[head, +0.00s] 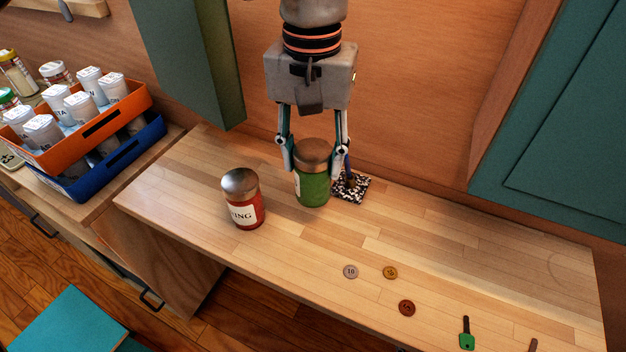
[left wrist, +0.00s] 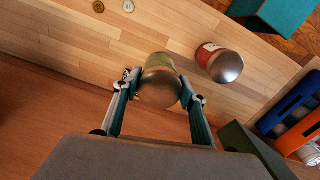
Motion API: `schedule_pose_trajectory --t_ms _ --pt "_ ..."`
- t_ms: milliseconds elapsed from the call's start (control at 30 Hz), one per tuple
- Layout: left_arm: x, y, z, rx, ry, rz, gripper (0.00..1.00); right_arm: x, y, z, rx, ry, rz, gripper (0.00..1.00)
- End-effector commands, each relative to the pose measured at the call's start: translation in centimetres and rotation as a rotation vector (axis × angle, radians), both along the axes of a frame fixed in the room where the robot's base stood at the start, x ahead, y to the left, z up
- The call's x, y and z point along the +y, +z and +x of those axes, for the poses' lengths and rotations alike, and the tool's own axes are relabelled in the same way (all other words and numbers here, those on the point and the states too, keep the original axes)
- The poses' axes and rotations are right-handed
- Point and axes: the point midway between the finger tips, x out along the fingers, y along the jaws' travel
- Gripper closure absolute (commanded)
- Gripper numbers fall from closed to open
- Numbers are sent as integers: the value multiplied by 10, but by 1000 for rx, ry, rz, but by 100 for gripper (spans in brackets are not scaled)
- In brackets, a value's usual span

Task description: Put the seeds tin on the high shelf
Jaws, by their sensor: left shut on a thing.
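A green tin (head: 314,188) with a brown metal lid is near the back of the wooden counter; its label is mostly turned away, so I cannot read it. My left gripper (head: 313,158) comes down from above, with its fingers shut on either side of the tin near its lid. In the left wrist view the tin (left wrist: 161,82) is between the fingertips (left wrist: 160,88). I cannot tell whether its base touches the counter. A red tin (head: 243,205) with a label ending in "ING" stands to its left, apart; it also shows in the left wrist view (left wrist: 218,63). No high shelf is clearly identifiable.
Several coins or buttons (head: 390,272) and a green key (head: 466,334) lie toward the front right. Orange (head: 98,130) and blue (head: 120,160) crates stand left. Teal cabinet doors (head: 560,130) flank the counter.

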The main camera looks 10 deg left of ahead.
Motion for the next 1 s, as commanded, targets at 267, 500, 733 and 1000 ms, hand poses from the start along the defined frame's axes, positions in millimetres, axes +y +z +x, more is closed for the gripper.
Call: schedule_pose_trajectory --t_ms 267,500,733,1000 --pt "0 -35 -1 5 -1 1 86 0 -10 -7 17 2 -4 32" --pt "0 -57 0 -1 -1 -1 86 0 -9 -7 14 4 -7 32" --pt "0 -57 0 -2 -1 0 86 0 -6 -5 9 4 -6 32" --pt "0 -60 0 -1 -1 0 42 0 -9 -7 13 4 -7 32"
